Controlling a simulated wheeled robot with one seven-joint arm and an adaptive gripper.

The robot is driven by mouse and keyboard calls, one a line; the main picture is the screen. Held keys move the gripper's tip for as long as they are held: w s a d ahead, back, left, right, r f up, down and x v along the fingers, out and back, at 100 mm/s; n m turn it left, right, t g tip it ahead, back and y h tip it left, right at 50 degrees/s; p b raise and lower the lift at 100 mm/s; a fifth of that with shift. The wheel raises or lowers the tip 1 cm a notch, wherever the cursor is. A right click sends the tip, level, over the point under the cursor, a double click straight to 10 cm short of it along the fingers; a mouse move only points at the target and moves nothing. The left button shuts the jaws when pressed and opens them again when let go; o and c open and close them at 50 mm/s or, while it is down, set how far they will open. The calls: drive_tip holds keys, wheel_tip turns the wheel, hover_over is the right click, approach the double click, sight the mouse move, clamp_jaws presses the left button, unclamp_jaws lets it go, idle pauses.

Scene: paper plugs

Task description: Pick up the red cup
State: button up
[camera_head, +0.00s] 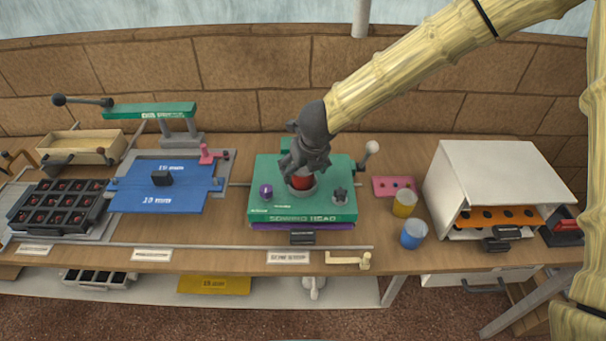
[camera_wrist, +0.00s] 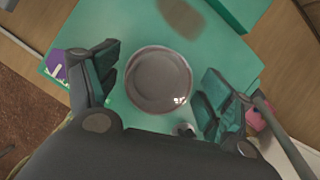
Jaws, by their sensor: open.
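The red cup (camera_head: 302,182) stands on the green sensing head board (camera_head: 262,210), low in a grey round seat, with its upper part hidden by my gripper (camera_head: 305,166). In the wrist view the cup (camera_wrist: 158,80) shows from above as a round grey-brown opening with a pale rim. My gripper is over the cup and open, with one dark finger on each side of it. Gaps show between the fingers and the rim in the wrist view. How far down the fingers reach beside the cup is hard to tell.
A yellow cup (camera_head: 404,203) and a blue cup (camera_head: 414,235) stand to the right, before a white cabinet (camera_head: 500,165). A blue plate (camera_head: 160,200) lies left.

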drive_tip(key=shift+w+f, duration=0.1)
drive_tip(key=c, duration=1.1)
